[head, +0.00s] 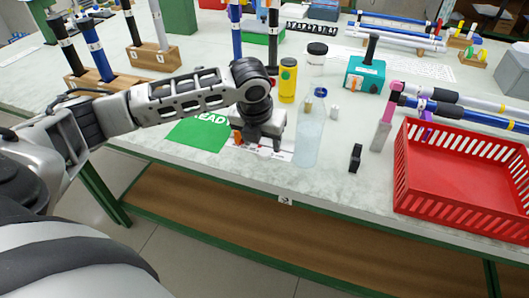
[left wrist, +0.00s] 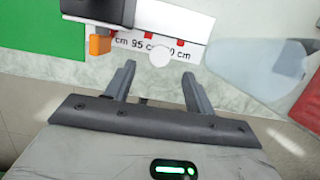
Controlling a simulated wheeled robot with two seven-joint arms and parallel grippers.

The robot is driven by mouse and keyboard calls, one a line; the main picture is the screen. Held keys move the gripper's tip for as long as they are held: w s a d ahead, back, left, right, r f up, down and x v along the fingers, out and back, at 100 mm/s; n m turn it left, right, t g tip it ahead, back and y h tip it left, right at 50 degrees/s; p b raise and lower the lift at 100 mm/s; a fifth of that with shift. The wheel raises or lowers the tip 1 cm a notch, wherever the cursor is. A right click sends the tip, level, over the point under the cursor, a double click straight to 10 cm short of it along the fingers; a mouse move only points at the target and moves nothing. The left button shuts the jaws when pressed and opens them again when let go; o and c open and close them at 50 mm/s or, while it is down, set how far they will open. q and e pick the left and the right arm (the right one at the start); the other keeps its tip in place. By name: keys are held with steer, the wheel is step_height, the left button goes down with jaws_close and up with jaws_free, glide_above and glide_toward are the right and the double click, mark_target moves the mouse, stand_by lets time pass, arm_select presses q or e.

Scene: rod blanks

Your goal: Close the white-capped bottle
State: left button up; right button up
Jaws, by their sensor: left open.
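A clear, pale-blue bottle (head: 309,143) stands upright on the table near the front edge. It also shows at the right in the left wrist view (left wrist: 250,60). Its top is too small to make out. A small white cylinder (head: 334,112), perhaps a cap, stands just right of the bottle. My left gripper (head: 262,146) is left of the bottle, apart from it, pointing down. In the left wrist view its fingers (left wrist: 157,82) are open and empty. A small white disc (left wrist: 161,56) shows just beyond the fingertips; I cannot tell what it is. My right gripper is out of view.
A printed scale strip (left wrist: 150,43) lies beyond my left gripper. A green mat (head: 197,133) is to its left. A yellow bottle (head: 288,80) and a black-lidded jar (head: 316,56) stand behind. A black piece (head: 355,158) and a red crate (head: 462,180) are at the right.

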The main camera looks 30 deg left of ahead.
mark_target(264, 152)
arm_select(q)
steer(key=x, duration=0.4)
steer(key=shift+w+a+f, duration=0.1)
steer(key=shift+w+f, duration=0.1)
steer(key=c, duration=1)
